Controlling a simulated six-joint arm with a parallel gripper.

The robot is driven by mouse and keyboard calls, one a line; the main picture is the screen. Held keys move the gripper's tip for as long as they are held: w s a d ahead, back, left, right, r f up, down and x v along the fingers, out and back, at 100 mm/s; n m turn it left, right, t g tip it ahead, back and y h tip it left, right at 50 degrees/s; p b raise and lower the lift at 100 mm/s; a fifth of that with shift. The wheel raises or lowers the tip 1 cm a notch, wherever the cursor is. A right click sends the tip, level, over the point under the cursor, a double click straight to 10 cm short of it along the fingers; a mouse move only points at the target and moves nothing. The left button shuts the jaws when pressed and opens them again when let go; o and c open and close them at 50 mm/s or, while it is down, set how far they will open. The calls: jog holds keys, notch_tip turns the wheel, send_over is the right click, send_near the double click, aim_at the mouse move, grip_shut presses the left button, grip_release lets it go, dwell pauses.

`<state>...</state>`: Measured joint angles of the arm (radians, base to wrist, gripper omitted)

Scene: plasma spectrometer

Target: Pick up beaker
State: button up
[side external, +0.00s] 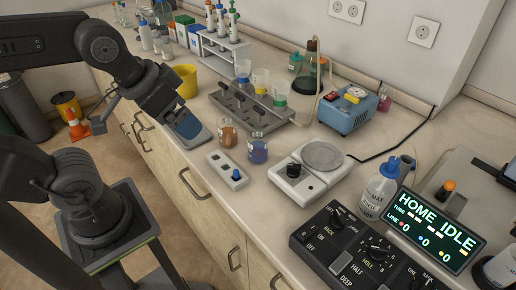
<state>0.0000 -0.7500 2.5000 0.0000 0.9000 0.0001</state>
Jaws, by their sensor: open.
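Two small glass beakers stand at the front of the counter: one with orange-brown contents (227,133) and one with blue-violet contents (258,148). Several clear beakers with coloured bands, such as the one with a blue band (242,72), show in or behind a grey metal rack (250,105). I cannot tell which beaker the task means. My gripper (145,120) is open, at the counter's front edge, left of the orange-brown beaker and apart from it. A blue pad shows at its right side. Nothing shows held in it.
A yellow cup (186,80) stands behind my gripper. A small switch box (228,172) and a white stirrer plate (300,175) lie right of it. A blue pump (347,110), a wash bottle (377,192) and a control panel (360,255) stand further right.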

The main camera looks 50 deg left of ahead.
jog(key=w+m+g, duration=0.3)
jog(key=w+m, duration=0.7)
jog(key=w, duration=0.1)
jog(key=m+g, duration=0.3)
jog(key=m, duration=0.6)
send_near(258, 147)
jog(key=w+a+r, duration=0.1)
jog(key=w+a, duration=0.1)
jog(key=f, duration=1.3)
jog(key=shift+s+a+f, duration=0.15)
jog(key=shift+s+f, duration=0.05)
jog(key=shift+f, duration=0.15)
jog(key=c, duration=1.1)
